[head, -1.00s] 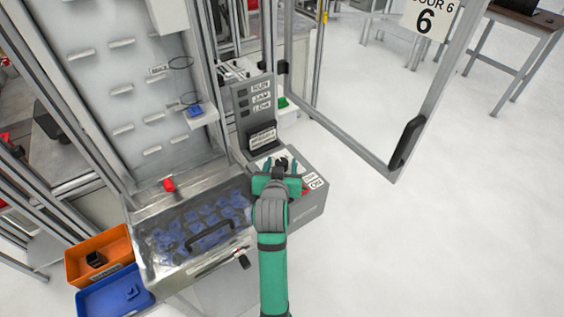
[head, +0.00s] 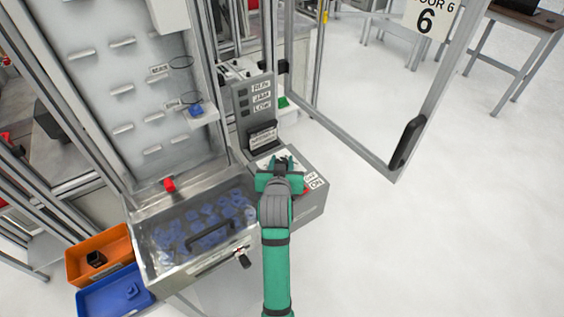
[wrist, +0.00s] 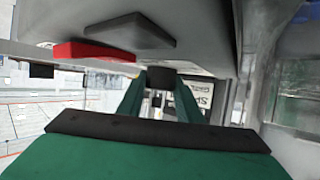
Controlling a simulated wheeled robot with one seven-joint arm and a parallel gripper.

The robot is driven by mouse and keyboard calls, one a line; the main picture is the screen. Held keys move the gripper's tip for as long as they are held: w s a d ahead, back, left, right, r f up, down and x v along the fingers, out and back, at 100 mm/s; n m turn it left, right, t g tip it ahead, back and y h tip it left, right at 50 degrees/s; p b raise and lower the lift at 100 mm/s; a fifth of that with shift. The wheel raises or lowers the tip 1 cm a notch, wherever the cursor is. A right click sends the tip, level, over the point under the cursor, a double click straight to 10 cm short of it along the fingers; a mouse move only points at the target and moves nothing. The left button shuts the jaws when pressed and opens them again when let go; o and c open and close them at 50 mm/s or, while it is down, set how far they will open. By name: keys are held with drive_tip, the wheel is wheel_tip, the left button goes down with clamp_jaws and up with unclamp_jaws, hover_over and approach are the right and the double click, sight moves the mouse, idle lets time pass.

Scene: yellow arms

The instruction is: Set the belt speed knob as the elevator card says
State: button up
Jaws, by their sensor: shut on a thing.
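My gripper (head: 281,163) is over the top of the grey control box (head: 310,207), pointing away from me. In the wrist view its two green fingers close around a dark knob-like piece (wrist: 162,77) between the tips. In the head view the gripper hides this piece, so its pointer and scale cannot be seen. A card with small print (head: 263,136) stands in a dark holder just behind the box top; its text is too small to read. A white label with dark letters shows behind the fingers in the wrist view (wrist: 198,90), partly covered.
OFF and ON labels (head: 313,181) sit right of my gripper, beside a red part (wrist: 95,51). The RUN, JAM and LOW panel (head: 262,97) rises behind. A clear-lidded bin of blue parts (head: 205,225) stands left. An open door frame (head: 398,165) is at right.

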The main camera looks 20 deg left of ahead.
drive_tip(key=shift+d, duration=0.1)
drive_tip(key=n+g+y, duration=0.1)
drive_tip(key=n+y, duration=0.1)
drive_tip(key=n+g+y, duration=0.2)
drive_tip(key=n+y, duration=0.1)
drive_tip(key=shift+w+d+n+y, duration=0.1)
drive_tip(key=shift+n+y, duration=0.2)
drive_tip(key=n+g+y, duration=0.3)
drive_tip(key=n+g, duration=0.1)
drive_tip(key=shift+n+g, duration=0.3)
drive_tip(key=n+g+y, duration=0.1)
drive_tip(key=n+g, duration=0.4)
drive_tip(key=g, duration=0.1)
drive_tip(key=shift+n+g+h, duration=0.4)
drive_tip(key=shift+n+g, duration=1.7)
drive_tip(key=shift+g, duration=0.3)
drive_tip(key=shift+a, duration=0.2)
drive_tip(key=shift+f, duration=0.1)
drive_tip(key=o, duration=1)
drive_tip(key=shift+o, duration=0.2)
